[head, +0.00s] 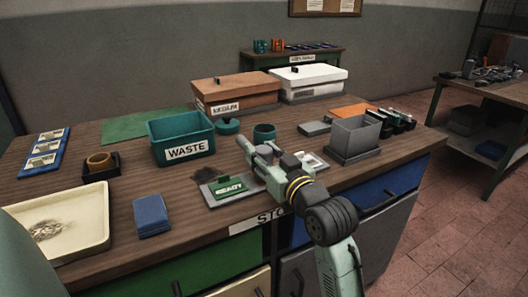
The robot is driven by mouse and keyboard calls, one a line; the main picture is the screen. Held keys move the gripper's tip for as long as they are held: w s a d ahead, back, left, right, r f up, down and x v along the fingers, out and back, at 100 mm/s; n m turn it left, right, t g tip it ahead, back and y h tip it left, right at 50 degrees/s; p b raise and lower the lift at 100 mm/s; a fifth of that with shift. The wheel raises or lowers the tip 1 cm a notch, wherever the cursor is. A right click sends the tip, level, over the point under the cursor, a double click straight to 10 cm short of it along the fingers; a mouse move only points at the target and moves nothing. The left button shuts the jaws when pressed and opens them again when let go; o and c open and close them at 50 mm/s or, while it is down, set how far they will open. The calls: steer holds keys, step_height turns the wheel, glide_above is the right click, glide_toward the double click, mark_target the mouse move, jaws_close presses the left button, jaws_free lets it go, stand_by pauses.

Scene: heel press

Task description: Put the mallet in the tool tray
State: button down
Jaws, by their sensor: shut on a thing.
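My gripper (262,152) is over the front middle of the wooden bench, just in front of a small teal cup (264,132). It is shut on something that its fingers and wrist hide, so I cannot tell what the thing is. I cannot make out a mallet anywhere in the head view. No tray is marked as the tool tray. A shallow cream tray (101,238) with a dark smudge on its floor lies at the bench's left front, well apart from my gripper.
A teal WASTE bin (183,153) stands left of my gripper, and a grey open box (354,136) stands right. A plate with a green READY sign (229,186) lies close by. Brown (236,94) and white (312,84) lidded boxes stand behind. Another table (455,87) holds tools.

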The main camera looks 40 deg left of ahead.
steer(key=shift+f, duration=0.1)
steer(key=c, duration=1)
jaws_free()
steer(key=shift+d, duration=0.15)
steer(key=b+v, duration=0.6)
steer(key=v, duration=0.5)
steer(key=shift+s+d+b, duration=0.25)
steer(key=shift+s+b, duration=0.05)
